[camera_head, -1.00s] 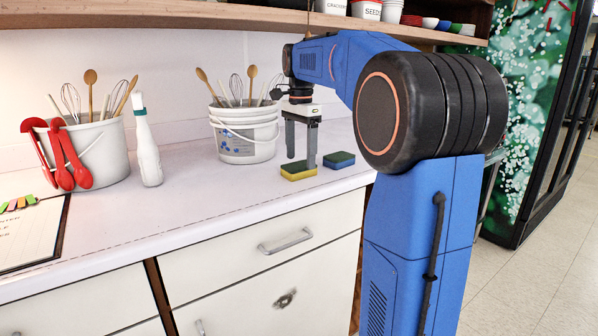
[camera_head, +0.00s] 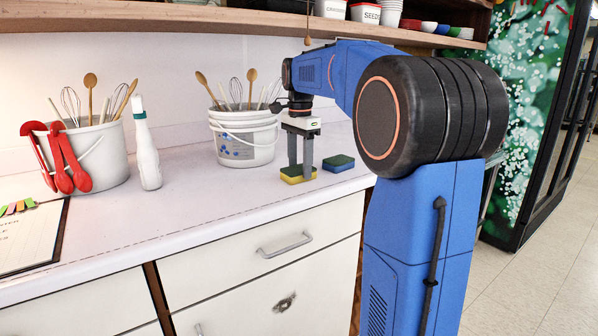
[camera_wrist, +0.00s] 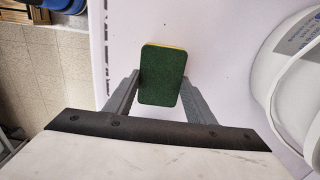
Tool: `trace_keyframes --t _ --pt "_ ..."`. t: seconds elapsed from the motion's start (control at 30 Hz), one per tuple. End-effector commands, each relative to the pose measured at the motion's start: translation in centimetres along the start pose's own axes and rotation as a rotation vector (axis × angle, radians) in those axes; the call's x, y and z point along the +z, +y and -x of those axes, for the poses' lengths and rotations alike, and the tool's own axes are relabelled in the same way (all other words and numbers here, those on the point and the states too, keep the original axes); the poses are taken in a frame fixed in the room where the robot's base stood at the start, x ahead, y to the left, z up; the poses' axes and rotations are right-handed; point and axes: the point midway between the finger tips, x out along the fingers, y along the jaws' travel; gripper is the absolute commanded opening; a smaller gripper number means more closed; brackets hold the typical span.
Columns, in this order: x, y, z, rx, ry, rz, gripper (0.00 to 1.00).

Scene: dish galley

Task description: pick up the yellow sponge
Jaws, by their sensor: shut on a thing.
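The yellow sponge (camera_head: 292,179) with a dark green top lies on the white counter, right of the front of the white bucket. My gripper (camera_head: 301,172) points down at it, with its fingers on either side. In the wrist view the sponge's green face (camera_wrist: 162,76) sits between the two grey fingers (camera_wrist: 163,92). My gripper is shut on the sponge. I cannot see a clear gap between the sponge and the counter.
A second sponge, blue with a dark top (camera_head: 338,162), lies close to the right. A white bucket (camera_head: 245,140) of utensils stands behind to the left. A white bottle (camera_head: 146,150) and another bucket (camera_head: 100,155) are further left. A shelf (camera_head: 230,20) runs above.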

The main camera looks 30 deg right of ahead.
Motion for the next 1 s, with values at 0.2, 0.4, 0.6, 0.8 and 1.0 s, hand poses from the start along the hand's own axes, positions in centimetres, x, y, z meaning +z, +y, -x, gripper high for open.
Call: trace_keyframes --t 0.2,0.4,0.6,0.8,1.0 --pt "0.0 -0.1 1.7 -0.002 0.001 0.000 0.26" --pt "0.0 -0.1 5.4 -0.003 0.001 0.000 0.26" --pt "0.0 -0.1 8.5 -0.002 0.001 0.000 0.26" --pt "0.0 0.0 9.9 0.000 0.000 0.000 0.26" --pt "0.0 0.0 10.0 0.000 0.000 0.000 0.26"
